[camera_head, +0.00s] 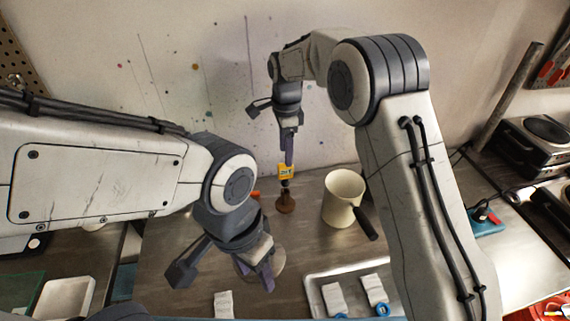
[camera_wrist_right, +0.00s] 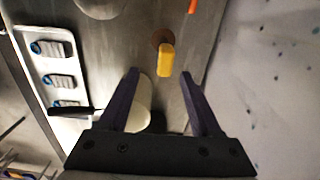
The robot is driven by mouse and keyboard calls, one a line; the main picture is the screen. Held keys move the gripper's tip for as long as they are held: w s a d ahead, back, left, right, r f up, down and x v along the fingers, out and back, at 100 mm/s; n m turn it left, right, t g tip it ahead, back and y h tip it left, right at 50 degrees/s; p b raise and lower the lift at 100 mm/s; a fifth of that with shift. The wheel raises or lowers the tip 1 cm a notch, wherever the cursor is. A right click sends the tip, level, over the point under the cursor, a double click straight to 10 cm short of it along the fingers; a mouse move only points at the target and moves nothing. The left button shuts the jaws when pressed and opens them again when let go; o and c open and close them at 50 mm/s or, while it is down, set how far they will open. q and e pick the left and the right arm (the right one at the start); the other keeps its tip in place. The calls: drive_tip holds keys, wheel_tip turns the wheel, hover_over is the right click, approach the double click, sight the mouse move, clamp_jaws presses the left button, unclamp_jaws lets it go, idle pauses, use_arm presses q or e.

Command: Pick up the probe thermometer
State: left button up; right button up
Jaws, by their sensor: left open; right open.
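The probe thermometer (camera_head: 286,172) has a yellow head with a small display. It stands upright in a brown holder (camera_head: 286,203) on the metal bench, in the middle of the head view. In the right wrist view the yellow head (camera_wrist_right: 167,62) shows just ahead of the fingertips, between their lines, with the brown holder behind it. My right gripper (camera_head: 288,152) is open and empty, pointing down just above the yellow head. I cannot tell whether it touches. My left gripper (camera_head: 256,272) is open at the lower left, low over the bench, apart from the thermometer.
A metal tray (camera_head: 312,282) holds several pale packets with blue rings. An orange object (camera_head: 255,195) is left of the holder. The splattered wall is close behind.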

sight(285, 175)
drive_tip(key=f, duration=0.1)
drive_tip(key=f+p, duration=0.1)
drive_tip(key=f, duration=0.3)
drive_tip(key=shift+w, duration=0.25)
wheel_tip(285, 175, down, 5)
drive_tip(key=p, duration=0.3)
drive_tip(key=shift+w+p, duration=0.15)
drive_tip(key=shift+p, duration=0.2)
drive_tip(key=shift+a+f, duration=0.1)
drive_tip(key=shift+f, duration=0.2)
clamp_jaws()
